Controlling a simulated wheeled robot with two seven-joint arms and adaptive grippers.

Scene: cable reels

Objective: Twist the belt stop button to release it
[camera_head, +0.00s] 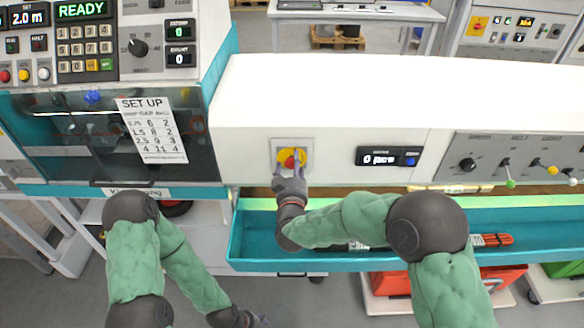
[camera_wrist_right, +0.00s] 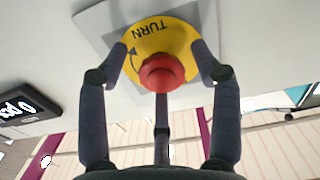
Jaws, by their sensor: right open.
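The belt stop button (camera_wrist_right: 162,73) is a red knob on a round yellow plate (camera_wrist_right: 157,34) marked TURN with an arrow. In the head view the button (camera_head: 288,161) sits on the front of the white machine housing, partly hidden by my right gripper. My right gripper (camera_head: 291,168) is at the button with its fingers spread. In the right wrist view the open fingers of this gripper (camera_wrist_right: 160,68) stand around the red knob, over the yellow plate. I cannot tell whether they touch it. My left gripper (camera_head: 254,319) hangs low at the bottom edge, small and partly cut off.
A small display (camera_head: 388,157) and a grey switch panel (camera_head: 520,160) are right of the button. A teal tray (camera_head: 260,240) runs below it, under my right arm. A SET UP sheet (camera_head: 152,130) hangs on the dark window at left.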

